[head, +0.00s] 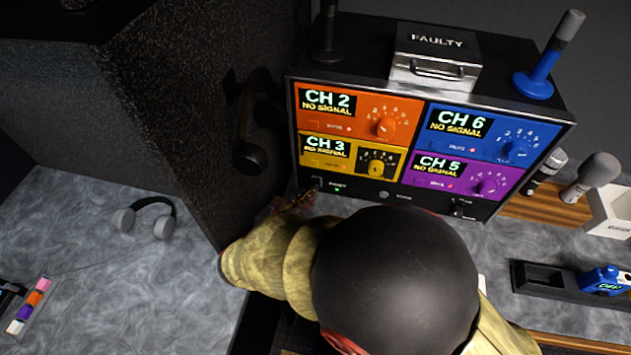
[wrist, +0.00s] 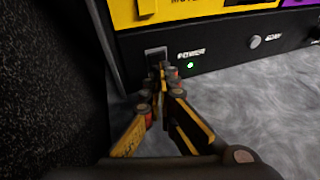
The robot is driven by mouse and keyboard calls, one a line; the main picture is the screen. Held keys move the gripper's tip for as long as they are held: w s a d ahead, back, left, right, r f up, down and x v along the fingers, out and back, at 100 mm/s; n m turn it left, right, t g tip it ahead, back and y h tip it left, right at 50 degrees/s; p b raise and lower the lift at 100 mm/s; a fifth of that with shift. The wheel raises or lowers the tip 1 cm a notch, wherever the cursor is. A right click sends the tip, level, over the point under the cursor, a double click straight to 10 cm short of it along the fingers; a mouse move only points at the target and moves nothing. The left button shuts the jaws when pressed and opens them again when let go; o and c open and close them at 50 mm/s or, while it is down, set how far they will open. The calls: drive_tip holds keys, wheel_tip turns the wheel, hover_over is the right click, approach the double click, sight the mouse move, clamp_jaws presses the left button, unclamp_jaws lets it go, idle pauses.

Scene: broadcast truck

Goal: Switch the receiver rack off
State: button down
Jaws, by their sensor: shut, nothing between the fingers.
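The receiver rack (head: 360,192) is a black case with orange, blue, yellow and purple channel panels, each reading NO SIGNAL. Its power switch (wrist: 155,53) is at the lower left of the front, beside a lit green light (wrist: 190,65); in the head view the green light (head: 337,190) also shows. My gripper (wrist: 160,80) is shut and empty, its fingertips right at or just below the switch. I cannot tell whether they touch it. In the head view my gripper (head: 300,198) is partly hidden by my arm.
More microphones (head: 592,177) and a tray (head: 545,278) are at right.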

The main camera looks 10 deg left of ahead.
drive_tip(key=shift+w+d+f, duration=0.15)
drive_tip(key=shift+w+d, duration=0.05)
drive_tip(key=shift+w, duration=0.2)
idle(0.3)
drive_tip(key=shift+p+v, duration=1.8)
drive_tip(key=shift+v, duration=1.65)
